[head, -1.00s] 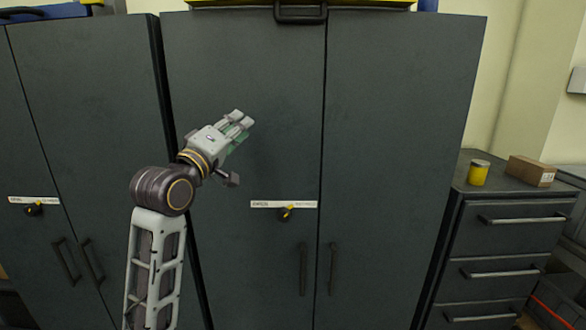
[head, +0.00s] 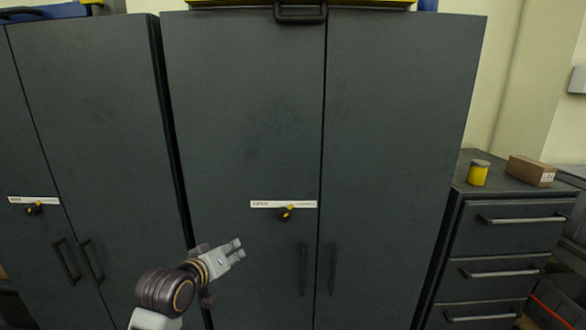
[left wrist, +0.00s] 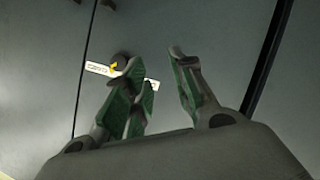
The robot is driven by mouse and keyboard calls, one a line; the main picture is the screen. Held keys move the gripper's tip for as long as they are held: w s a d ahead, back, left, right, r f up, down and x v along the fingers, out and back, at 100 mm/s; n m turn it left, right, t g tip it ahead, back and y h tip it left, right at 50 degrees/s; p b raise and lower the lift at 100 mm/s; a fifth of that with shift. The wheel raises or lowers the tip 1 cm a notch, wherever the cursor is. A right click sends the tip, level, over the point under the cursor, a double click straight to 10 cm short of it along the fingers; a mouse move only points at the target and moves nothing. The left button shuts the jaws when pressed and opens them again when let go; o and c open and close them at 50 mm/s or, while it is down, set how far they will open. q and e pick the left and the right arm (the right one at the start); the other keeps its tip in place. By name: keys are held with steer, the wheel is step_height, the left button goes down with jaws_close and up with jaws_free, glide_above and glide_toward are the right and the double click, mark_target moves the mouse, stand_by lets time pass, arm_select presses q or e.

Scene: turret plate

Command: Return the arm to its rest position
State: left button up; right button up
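My left gripper (head: 238,247) is low in the head view, in front of the left door of the middle cabinet, left of its door handles. In the left wrist view its green-padded fingers (left wrist: 160,85) stand apart with nothing between them. The cabinet's label and its black and yellow lock knob show behind the fingers there. I see no object held. My right gripper is in neither view.
The dark middle cabinet (head: 250,110) has two shut doors, a knob (head: 286,213) and two handles (head: 303,270). Another cabinet (head: 85,120) stands left. A drawer unit (head: 510,215) at right carries a yellow can (head: 478,173) and a brown box (head: 531,171).

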arm_select(q)
steer(key=s+a+f+m+g+y, duration=0.1)
steer(key=s+a+f+m+g, duration=0.15)
steer(key=s+f, duration=0.65)
steer(key=s+a+f+m+g+y, duration=0.1)
steer(key=s+f+g, duration=0.3)
steer(key=s+f, duration=0.45)
steer(key=s+a+f+m+g+y, duration=0.1)
steer(key=s+a+f+m+g, duration=0.15)
steer(key=s+f, duration=0.65)
step_height(320, 180, down, 32)
steer(key=s+g, duration=0.2)
steer(key=s, duration=0.1)
steer(key=s+a+f, duration=0.2)
steer(key=s+f, duration=0.8)
steer(key=s, duration=0.1)
steer(key=s+a+f+g, duration=0.1)
steer(key=s+a+f, duration=0.1)
steer(key=s+f, duration=0.8)
steer(key=shift+s+f, duration=0.15)
steer(key=shift+s, duration=0.45)
stand_by(1.0)
